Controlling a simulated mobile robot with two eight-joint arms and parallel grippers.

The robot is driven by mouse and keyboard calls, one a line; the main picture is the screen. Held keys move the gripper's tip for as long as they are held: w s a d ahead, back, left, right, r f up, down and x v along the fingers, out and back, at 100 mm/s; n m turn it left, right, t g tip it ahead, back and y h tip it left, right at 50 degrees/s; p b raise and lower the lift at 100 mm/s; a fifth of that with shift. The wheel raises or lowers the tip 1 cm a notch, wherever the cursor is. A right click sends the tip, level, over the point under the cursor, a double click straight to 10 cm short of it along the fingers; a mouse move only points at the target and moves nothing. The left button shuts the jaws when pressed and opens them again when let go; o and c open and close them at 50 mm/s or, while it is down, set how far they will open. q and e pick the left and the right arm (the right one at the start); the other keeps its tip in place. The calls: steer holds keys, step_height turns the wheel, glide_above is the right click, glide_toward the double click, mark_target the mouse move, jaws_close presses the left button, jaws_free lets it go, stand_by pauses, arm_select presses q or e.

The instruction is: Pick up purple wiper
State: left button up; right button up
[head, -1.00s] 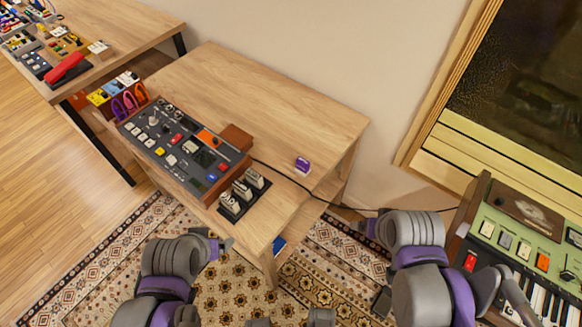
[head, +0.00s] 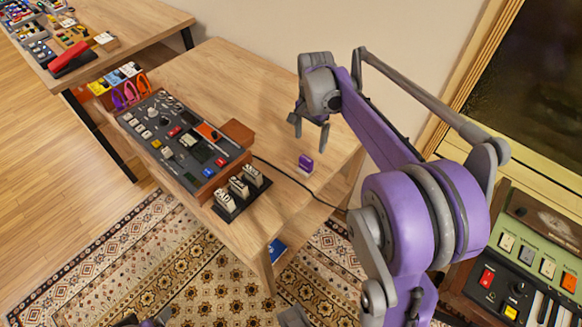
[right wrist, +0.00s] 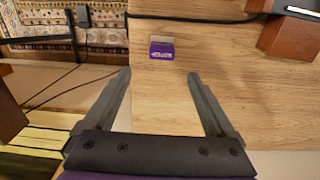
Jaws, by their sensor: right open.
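The purple wiper (head: 306,163) is a small block, purple with a pale part, resting on the wooden table (head: 215,75) near its right edge. My right gripper (head: 309,132) is open and empty, above the table just beyond the wiper in the head view. In the right wrist view the wiper (right wrist: 162,50) lies ahead of the two spread fingers (right wrist: 161,75), roughly between their lines, and apart from them. My left gripper is not clearly in view; only bits of an arm show at the bottom edge of the head view.
A mixer console (head: 180,140) with a wooden frame and a dark stand of white-topped items (head: 240,188) sit left of the wiper. A black cable (head: 290,178) runs past it. A green keyboard (head: 530,250) stands at the right. The table's back is clear.

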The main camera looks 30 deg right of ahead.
mark_target(307, 159)
step_height(307, 159, down, 5)
steer(key=shift+s+r, duration=0.1)
steer(key=shift+r, duration=0.1)
steer(key=shift+a+f+b, duration=0.2)
steer(key=shift+f+b, duration=0.1)
steer(key=shift+f, duration=1.05)
steer(key=shift+a+f+b, duration=0.15)
steer(key=shift+f+b, duration=0.1)
steer(key=shift+f, duration=1.05)
jaws_close()
steer(key=shift+r+p, duration=0.6)
steer(key=shift+r, duration=4.45)
